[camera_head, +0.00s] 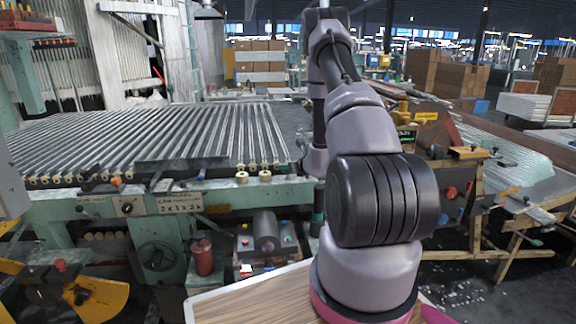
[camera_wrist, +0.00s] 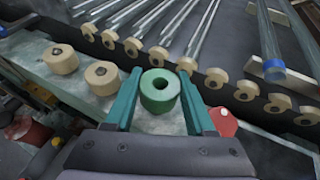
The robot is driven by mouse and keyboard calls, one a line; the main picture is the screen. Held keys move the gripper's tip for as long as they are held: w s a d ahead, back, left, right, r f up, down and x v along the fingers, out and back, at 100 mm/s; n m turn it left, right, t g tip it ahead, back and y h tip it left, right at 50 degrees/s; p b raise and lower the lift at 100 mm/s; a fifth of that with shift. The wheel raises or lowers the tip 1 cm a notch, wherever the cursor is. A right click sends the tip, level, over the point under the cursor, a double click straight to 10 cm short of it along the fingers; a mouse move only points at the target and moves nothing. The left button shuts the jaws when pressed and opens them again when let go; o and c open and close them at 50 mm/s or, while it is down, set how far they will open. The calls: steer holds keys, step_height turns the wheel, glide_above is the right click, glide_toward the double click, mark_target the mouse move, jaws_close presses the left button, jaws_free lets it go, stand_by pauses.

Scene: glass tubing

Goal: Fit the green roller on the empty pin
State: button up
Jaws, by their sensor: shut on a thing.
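The empty pin cannot be made out in either view. In the head view the green roller is not visible, and my arm covers that area.
A row of cream wheels (camera_wrist: 158,56) runs behind the green roller, with glass tubes (camera_wrist: 187,30) beyond. A red round part (camera_wrist: 223,122) is close to the right finger. In the head view, the green machine frame (camera_head: 90,208) carries the tube bed (camera_head: 200,130).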

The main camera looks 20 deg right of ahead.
steer(key=shift+f, duration=1.05)
steer(key=o, duration=1.4)
steer(key=shift+d, duration=0.15)
steer(key=shift+s, duration=0.1)
steer(key=shift+s+d+r, duration=0.15)
steer(key=shift+s+r, duration=0.05)
steer(key=shift+s, duration=0.25)
steer(key=v, duration=0.9)
steer(key=shift+s+a+r, duration=0.15)
steer(key=shift+s+a, duration=0.15)
steer(key=shift+r, duration=0.1)
